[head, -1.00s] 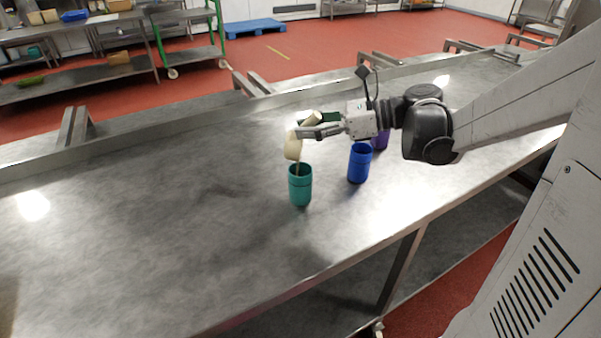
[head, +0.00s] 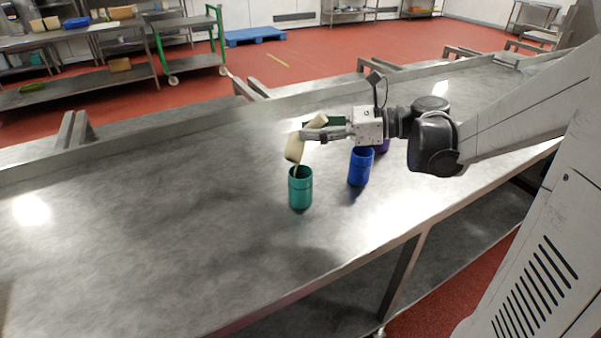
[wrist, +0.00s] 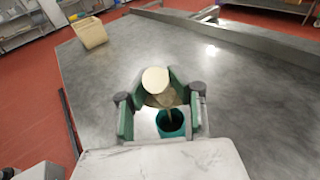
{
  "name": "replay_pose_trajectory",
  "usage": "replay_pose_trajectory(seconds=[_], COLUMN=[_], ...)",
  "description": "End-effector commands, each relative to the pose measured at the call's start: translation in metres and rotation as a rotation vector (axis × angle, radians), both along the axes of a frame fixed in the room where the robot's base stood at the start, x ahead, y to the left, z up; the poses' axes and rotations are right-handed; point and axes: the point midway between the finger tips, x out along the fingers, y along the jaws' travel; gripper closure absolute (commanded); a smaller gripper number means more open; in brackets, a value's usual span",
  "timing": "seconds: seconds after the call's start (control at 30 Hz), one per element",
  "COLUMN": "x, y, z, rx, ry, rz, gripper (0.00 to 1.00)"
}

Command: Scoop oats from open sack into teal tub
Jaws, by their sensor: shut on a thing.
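My gripper (head: 322,131) is shut on a cream scoop (head: 294,149) and holds it tilted mouth-down just above the teal tub (head: 300,188). The tub stands upright on the metal table. In the wrist view the scoop's round handle end (wrist: 156,80) sits between the green finger pads of my gripper (wrist: 160,102). A thin stream of oats (wrist: 169,115) falls from the scoop into the open mouth of the teal tub (wrist: 171,130). A tan open-topped thing, likely the oat sack (wrist: 90,34), stands at upper left in the wrist view. How full the tub is cannot be told.
A blue tub (head: 360,168) stands right of the teal tub, with a purple tub (head: 383,146) partly hidden behind my arm. The metal table (head: 150,220) is clear to the left and front. A raised edge (head: 190,125) runs along its back.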

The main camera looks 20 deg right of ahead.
Motion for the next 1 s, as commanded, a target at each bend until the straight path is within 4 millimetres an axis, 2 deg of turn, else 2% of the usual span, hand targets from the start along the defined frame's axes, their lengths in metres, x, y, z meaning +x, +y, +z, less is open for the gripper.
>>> replay_pose_trajectory(seconds=[0.2, 0.37, 0.57, 1.0], x=[-0.002, -0.002, 0.002, 0.010], y=[-0.005, -0.005, 0.004, 0.021], z=[-0.006, -0.001, 0.007, 0.008], rx=[0.053, 0.061, -0.035, -0.219], ry=[-0.027, -0.032, 0.019, 0.114], rz=[-0.002, -0.001, 0.002, 0.003], gripper=[1.00, 1.00, 1.00, 1.00])
